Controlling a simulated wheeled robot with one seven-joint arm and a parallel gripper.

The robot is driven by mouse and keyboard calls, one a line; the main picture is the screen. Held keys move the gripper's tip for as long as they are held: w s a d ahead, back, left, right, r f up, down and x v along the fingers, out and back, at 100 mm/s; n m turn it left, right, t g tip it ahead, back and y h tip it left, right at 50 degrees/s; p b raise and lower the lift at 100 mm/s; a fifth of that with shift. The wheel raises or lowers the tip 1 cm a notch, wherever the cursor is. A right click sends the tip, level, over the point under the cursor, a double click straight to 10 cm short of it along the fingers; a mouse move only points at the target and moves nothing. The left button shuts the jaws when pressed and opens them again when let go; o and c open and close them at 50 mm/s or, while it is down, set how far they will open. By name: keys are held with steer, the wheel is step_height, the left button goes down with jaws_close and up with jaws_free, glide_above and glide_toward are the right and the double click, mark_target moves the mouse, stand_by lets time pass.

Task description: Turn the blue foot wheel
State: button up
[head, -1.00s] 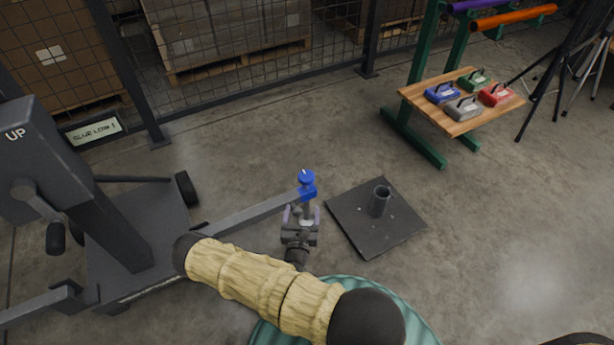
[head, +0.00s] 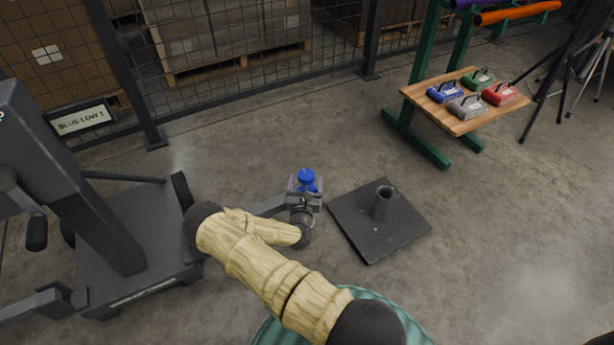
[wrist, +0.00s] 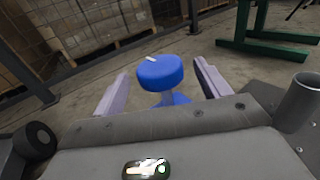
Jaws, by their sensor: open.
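The blue foot wheel (head: 307,176) is a round blue knob with a blue base, at the end of a grey leg of the lifting machine (head: 100,220). In the wrist view the wheel (wrist: 160,72) has a white mark on its top and stands between the two fingers. My gripper (head: 306,187) is open, with one pale finger on each side of the wheel. In the wrist view my gripper (wrist: 160,92) shows a gap between each finger and the wheel. My gripper hides much of the leg below the wheel.
A dark square plate with an upright tube (head: 381,203) lies just right of the wheel. A small display (head: 82,121) appears to read "BLUE LOW" with a further mark. Mesh fencing (head: 230,50) runs behind; floor between is clear.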

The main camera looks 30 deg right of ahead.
mark_target(307, 172)
steer(key=b+x, duration=0.2)
steer(key=x, duration=0.2)
steer(key=shift+w+f, duration=0.15)
steer(key=shift+w+d, duration=0.3)
steer(key=shift+w, duration=0.15)
steer(key=c, duration=1)
